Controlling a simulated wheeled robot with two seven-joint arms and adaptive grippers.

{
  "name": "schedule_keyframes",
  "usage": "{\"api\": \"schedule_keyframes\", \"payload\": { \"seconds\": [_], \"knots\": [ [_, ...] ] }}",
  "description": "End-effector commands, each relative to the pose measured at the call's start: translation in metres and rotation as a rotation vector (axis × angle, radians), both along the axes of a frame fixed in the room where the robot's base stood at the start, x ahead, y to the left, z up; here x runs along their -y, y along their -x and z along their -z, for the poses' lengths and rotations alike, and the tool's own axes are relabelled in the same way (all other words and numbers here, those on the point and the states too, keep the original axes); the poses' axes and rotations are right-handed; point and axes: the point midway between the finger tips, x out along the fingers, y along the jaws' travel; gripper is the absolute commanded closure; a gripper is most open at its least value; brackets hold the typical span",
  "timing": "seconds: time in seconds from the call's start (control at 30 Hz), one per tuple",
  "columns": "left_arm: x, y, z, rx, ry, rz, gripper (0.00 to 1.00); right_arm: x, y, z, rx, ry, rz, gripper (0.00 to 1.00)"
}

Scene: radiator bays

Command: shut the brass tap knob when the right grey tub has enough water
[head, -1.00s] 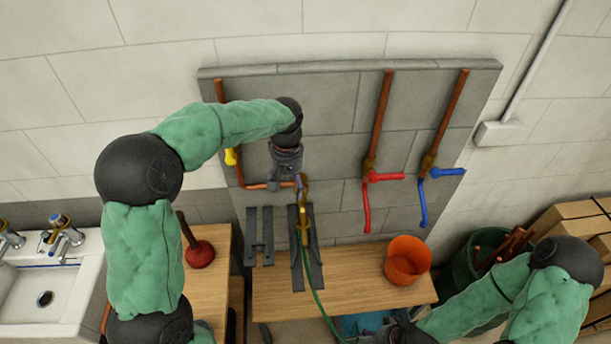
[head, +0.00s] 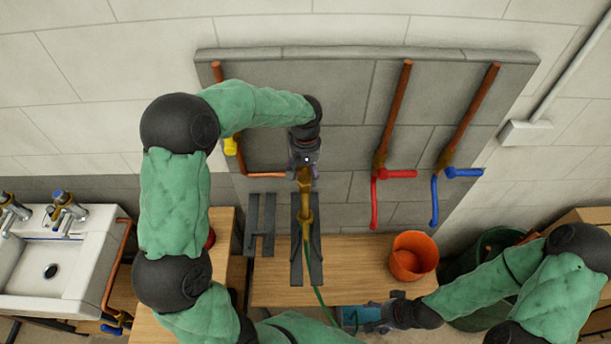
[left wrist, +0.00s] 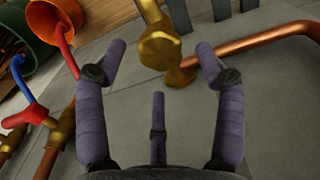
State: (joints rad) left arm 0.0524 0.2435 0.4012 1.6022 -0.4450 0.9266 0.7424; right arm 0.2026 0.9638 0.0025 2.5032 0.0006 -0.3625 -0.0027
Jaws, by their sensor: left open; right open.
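The brass tap knob (left wrist: 160,48) shows in the left wrist view, ahead of and between the spread fingers of my left gripper (left wrist: 160,62). The fingers do not appear to touch it. In the head view my left gripper (head: 304,160) is at the top of the brass tap (head: 305,205) and partly covers the knob. A green hose (head: 322,303) runs down from the tap. Blue-teal water (head: 349,315) shows below the table edge, beside my open, empty right gripper (head: 392,313). Its tub is mostly hidden, so the grey walls and water level cannot be told.
Red (head: 396,174) and blue (head: 462,172) levers sit to the right on the grey panel. A yellow handle (head: 230,146) is at left. An orange bucket (head: 414,256) stands on the wooden table (head: 350,262). A white sink (head: 60,270) is at far left.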

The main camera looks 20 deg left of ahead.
Motion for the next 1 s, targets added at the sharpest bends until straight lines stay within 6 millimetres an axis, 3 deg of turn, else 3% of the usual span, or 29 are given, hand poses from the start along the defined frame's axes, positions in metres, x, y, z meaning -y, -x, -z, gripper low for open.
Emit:
{"api": "schedule_keyframes", "payload": {
  "seconds": [0.2,0.57,0.6,0.8,1.0],
  "knots": [
    [-0.001,0.0,0.023,0.0,0.0,-0.001,0.3,0.0,0.0,-0.002,0.0,0.0,0.0,0.3],
    [0.0,0.0,0.029,0.0,0.0,-0.001,0.3,0.0,0.0,-0.002,0.0,0.0,0.0,0.3],
    [0.0,0.0,0.029,0.0,0.0,-0.001,0.33,0.0,0.0,-0.002,0.0,0.0,0.0,0.3],
    [0.0,0.0,0.029,0.0,0.0,0.0,0.86,0.0,0.0,-0.002,0.0,0.0,0.0,0.3],
    [0.0,0.0,0.029,0.0,0.0,0.005,0.86,0.0,0.0,-0.002,0.0,0.0,0.0,0.3]
  ]
}}
